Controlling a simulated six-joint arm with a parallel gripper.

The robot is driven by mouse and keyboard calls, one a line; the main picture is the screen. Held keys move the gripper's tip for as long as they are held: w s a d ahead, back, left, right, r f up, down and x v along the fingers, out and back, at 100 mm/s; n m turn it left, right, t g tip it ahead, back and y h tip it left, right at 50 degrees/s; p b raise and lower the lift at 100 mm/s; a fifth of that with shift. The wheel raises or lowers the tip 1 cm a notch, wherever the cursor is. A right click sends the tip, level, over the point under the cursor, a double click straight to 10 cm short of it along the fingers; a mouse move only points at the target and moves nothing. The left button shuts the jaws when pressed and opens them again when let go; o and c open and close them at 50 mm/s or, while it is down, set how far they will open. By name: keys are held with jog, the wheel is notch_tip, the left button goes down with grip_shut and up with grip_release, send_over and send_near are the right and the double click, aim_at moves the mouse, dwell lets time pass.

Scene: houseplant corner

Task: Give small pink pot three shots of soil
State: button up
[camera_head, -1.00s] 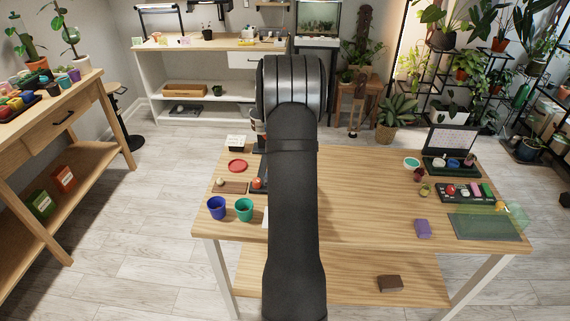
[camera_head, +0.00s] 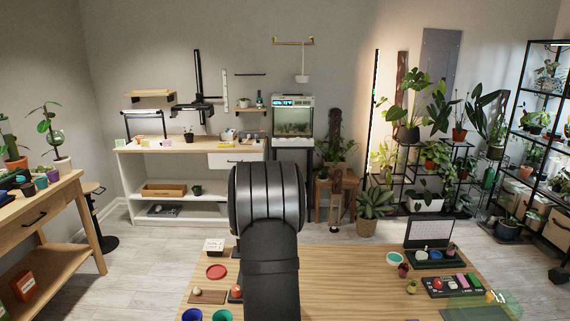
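A small dark pink, pot-like item (camera_head: 403,270) stands on the wooden table at the right, beside a white and teal round dish (camera_head: 394,258). It is too small to tell whether this is the small pink pot or whether it holds soil. My own dark arm fills the lower middle of the view and hides part of the table. My gripper does not show. No soil or scoop can be made out.
A blue pot (camera_head: 192,315) and a green pot (camera_head: 222,315) are cut off at the bottom edge. A red saucer (camera_head: 216,272) lies left of my arm. A black tray (camera_head: 452,287) with several small items is at the right. The table's middle right is clear.

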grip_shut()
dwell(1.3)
